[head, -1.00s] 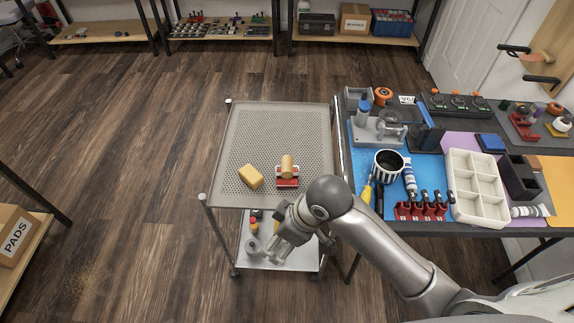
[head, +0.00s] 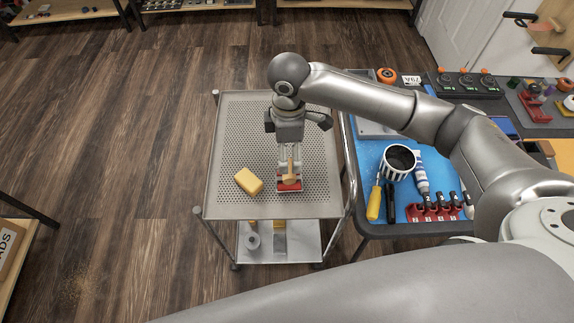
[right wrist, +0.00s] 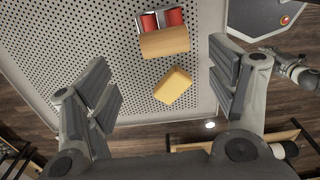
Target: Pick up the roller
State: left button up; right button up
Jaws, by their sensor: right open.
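The roller (head: 290,178) is a tan wooden cylinder resting on a small red and silver cradle (head: 284,187) on the cart's top shelf. In the right wrist view the roller (right wrist: 165,42) and its red cradle (right wrist: 175,17) show at the upper middle. My right gripper (head: 290,160) points down above the roller, its fingers partly overlapping it in the head view. My left gripper is not in view.
A yellow block (head: 248,181) lies left of the roller on the perforated cart shelf (head: 235,125). The workbench (head: 362,150) on the right holds a striped cup (head: 397,168), a yellow-handled tool (head: 374,202) and a red rack (head: 437,213). The shelf's left side is clear.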

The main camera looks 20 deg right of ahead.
aim_at(289, 176)
notch_tip(289, 176, down, 2)
jog(key=shift+s+f, duration=0.15)
jog(key=shift+f, duration=0.3)
jog(key=f, duration=0.3)
jog(key=f+p, duration=0.1)
jog(key=shift+s+f, duration=0.15)
jog(key=shift+s, duration=0.1)
jog(key=shift+f, duration=0.45)
jog(key=shift+c, duration=2.4)
jog(key=c, duration=0.7)
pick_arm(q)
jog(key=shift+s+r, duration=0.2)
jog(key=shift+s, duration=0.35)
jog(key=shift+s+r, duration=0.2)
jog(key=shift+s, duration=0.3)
pick_arm(e)
jog(key=shift+w+r, duration=0.1)
jog(key=shift+r, duration=0.1)
jog(key=shift+c, duration=0.3)
